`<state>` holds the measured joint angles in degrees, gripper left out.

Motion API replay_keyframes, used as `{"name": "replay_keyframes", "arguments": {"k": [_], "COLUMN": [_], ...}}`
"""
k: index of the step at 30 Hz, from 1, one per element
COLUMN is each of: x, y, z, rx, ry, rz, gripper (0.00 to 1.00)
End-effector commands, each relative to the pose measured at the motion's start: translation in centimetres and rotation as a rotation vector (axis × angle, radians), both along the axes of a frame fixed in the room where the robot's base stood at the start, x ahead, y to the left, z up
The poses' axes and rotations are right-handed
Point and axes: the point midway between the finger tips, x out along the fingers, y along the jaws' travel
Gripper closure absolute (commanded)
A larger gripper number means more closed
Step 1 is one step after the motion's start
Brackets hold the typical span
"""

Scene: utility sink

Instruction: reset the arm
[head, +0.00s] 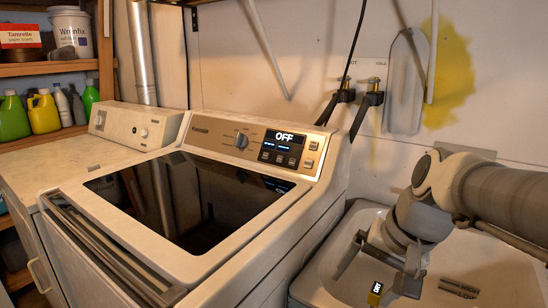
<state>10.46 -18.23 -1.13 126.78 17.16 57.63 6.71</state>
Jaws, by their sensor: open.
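My arm comes in from the right edge and reaches over the utility sink (335,292). My gripper (372,276) points down over the left part of the sink basin. Its dark fingers are spread apart, and I see nothing held between them.
A washing machine (310,205) with a dark glass lid and an OFF display stands left of the sink. Taps (372,92) and hoses are on the wall. Shelves with bottles (44,112) and a white bucket (70,32) stand far left. Dark slots (460,288) show in the basin.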

Motion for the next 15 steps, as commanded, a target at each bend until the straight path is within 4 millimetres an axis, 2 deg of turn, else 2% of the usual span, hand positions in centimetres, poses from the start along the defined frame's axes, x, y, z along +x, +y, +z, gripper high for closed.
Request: {"name": "replay_keyframes", "arguments": {"k": [1,6,14,15], "x": [-1.3,-5.1,-9.0,-8.9], "y": [0.4,0.9,0.8,0.7], "z": [0.1,-0.3,-1.4,0.3], "rx": [-0.044,-0.191,-0.374,-0.376], "ry": [-0.032,-0.118,-0.236,-0.234], "rz": [0.05,0.197,0.372,0.373], "gripper": [0.05,0.05,0.05,0.05]}}
